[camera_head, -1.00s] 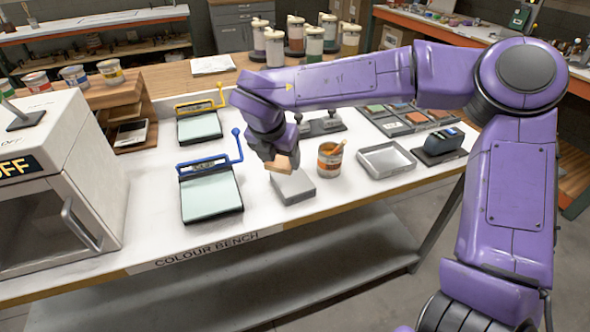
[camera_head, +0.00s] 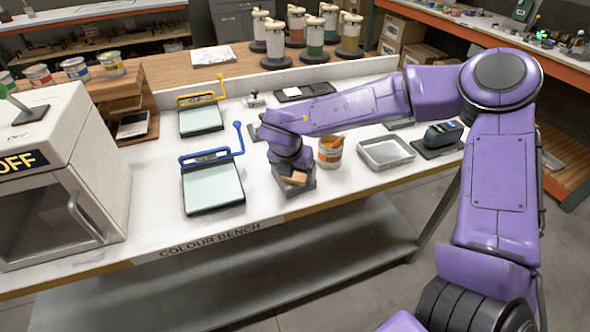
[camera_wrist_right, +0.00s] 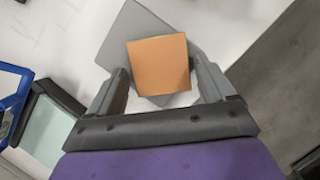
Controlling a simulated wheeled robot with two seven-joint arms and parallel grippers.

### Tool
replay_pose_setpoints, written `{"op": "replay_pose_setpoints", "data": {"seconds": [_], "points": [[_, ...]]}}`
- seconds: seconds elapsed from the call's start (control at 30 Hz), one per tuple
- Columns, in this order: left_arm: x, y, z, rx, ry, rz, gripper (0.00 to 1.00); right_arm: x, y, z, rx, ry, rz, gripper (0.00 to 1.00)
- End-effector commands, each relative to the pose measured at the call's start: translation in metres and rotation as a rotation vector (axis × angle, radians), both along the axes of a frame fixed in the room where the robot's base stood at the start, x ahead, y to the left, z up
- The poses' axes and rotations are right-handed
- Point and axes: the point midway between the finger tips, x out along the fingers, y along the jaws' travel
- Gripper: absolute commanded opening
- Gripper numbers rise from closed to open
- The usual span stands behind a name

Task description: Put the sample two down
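A small orange block (camera_head: 296,179) is at my right gripper (camera_head: 293,171), just over a grey block-like stand (camera_head: 292,195) near the front of the white bench. In the right wrist view the orange block (camera_wrist_right: 160,65) sits between the two fingertips of my right gripper (camera_wrist_right: 161,63), with a finger against or very close to each side. The grey stand (camera_wrist_right: 120,38) shows behind and below it. I cannot tell whether the orange block touches the stand. No label marks it as sample two. My left gripper is not in view.
A white oven (camera_head: 70,205) fills the left. The bench's front edge (camera_head: 230,232) is close.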

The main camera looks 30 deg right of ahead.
Motion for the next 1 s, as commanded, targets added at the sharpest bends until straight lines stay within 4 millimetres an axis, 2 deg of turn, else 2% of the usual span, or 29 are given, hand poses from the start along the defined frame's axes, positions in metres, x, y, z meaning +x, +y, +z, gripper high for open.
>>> {"op": "replay_pose_setpoints", "data": {"seconds": [0.23, 0.3, 0.37, 0.73, 0.83, 1.0], "points": [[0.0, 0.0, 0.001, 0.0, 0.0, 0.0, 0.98, 0.0, 0.0, 0.001, 0.0, 0.002, -0.001, 0.93], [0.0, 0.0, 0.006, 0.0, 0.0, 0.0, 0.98, 0.0, 0.0, 0.006, -0.001, 0.001, -0.001, 0.93], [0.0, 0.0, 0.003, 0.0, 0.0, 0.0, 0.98, -0.001, 0.002, 0.01, -0.001, -0.002, -0.001, 0.93], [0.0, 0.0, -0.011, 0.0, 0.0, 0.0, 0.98, -0.022, 0.03, 0.092, -0.002, -0.003, -0.001, 0.93], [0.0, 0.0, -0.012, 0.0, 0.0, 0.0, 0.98, -0.025, 0.034, 0.106, -0.002, -0.001, -0.001, 0.93], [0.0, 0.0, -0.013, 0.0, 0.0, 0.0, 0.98, -0.028, 0.037, 0.115, 0.0, 0.002, -0.001, 0.93]]}}
